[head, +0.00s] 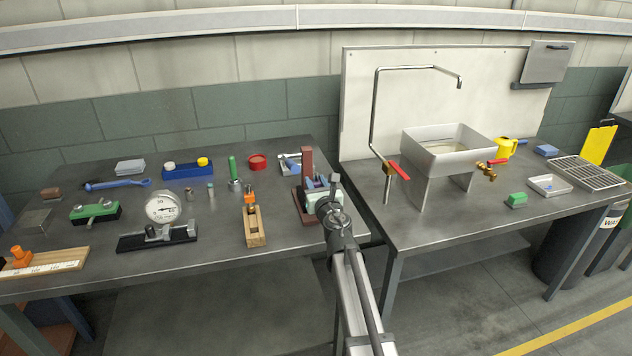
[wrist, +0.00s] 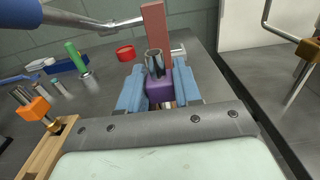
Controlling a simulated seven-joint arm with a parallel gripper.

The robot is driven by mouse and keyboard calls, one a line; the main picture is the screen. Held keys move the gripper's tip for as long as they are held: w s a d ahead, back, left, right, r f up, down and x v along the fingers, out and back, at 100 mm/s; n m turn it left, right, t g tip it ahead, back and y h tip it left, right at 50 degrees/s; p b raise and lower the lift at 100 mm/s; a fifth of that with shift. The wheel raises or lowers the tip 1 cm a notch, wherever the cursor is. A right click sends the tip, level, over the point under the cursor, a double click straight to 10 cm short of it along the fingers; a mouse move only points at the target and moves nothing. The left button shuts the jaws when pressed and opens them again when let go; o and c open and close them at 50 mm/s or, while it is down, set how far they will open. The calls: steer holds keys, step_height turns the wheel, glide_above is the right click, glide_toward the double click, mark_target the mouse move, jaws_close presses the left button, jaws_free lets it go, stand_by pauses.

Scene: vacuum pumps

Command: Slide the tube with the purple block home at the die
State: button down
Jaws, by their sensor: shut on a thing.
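The purple block (wrist: 159,87) sits between the blue fingers of my gripper (wrist: 158,92) in the wrist view, and the gripper is shut on it. A shiny metal tube (wrist: 155,64) stands up from the block, with its open end visible. A dark red post (wrist: 154,24) rises just behind the tube. In the head view, my gripper (head: 323,188) is at the dark red fixture (head: 306,170) near the table's right end. My wrist hides much of that fixture. I cannot make out the die or whether the tube touches it.
A wooden holder with an orange clamp (head: 254,225) stands left of the fixture. Behind are a green-handled tool (head: 233,172) and a red ring (head: 257,161). A pressure gauge (head: 162,208) stands farther left. A sink (head: 446,148) stands on the right bench, beyond a gap.

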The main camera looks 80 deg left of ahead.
steer(key=shift+f, duration=0.35)
stand_by(0.8)
steer(key=c, duration=0.7)
jaws_free()
steer(key=shift+d, duration=0.1)
steer(key=d, duration=1.3)
steer(key=shift+d, duration=0.35)
